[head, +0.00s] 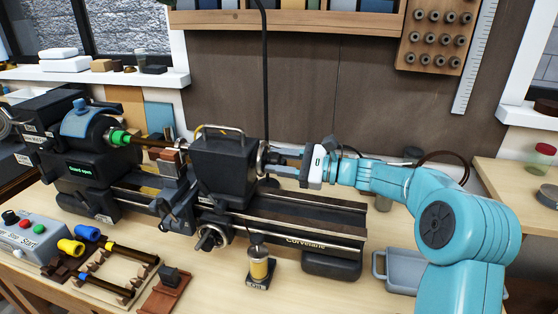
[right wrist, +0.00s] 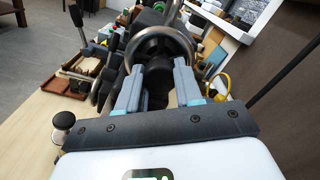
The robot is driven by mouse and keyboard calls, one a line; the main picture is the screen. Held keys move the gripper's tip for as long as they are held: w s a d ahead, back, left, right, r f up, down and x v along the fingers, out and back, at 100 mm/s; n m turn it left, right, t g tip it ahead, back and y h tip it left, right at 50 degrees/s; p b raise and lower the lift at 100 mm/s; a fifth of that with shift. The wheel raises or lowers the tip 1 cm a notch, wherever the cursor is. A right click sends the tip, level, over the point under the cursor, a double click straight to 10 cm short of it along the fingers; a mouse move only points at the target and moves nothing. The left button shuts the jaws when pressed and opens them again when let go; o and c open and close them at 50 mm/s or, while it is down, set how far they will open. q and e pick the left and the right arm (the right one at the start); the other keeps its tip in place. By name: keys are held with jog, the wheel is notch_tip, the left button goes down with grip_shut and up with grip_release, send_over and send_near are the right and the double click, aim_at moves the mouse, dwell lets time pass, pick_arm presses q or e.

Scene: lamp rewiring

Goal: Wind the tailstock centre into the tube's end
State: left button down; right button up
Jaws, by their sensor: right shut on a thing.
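The dark tube (head: 150,142) runs rightward from the green-ringed chuck (head: 118,137) of the lathe. Its right end lies near the tailstock (head: 222,165), a black block with a handle on top. I cannot make out the centre's tip or whether it touches the tube. The tailstock handwheel (head: 262,158) is on the block's right side. My right gripper (head: 280,165) reaches it from the right. My left gripper is not in view.
A control box (head: 28,238) with buttons and a rack (head: 115,272) holding tubes stand at the front left. A small yellow-bodied container (head: 259,268) stands before the lathe bed. A grey tray (head: 400,270) is beside my right arm. A black cable hangs behind the tailstock.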

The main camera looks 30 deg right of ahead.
jog(key=shift+d, duration=0.1)
jog(key=o, duration=0.8)
jog(key=shift+f, duration=0.1)
jog(key=shift+o, duration=1.1)
jog(key=shift+d, duration=0.15)
jog(key=shift+s, duration=0.15)
jog(key=b+v, duration=0.2)
jog(key=v, duration=1.4)
jog(key=shift+b, duration=0.3)
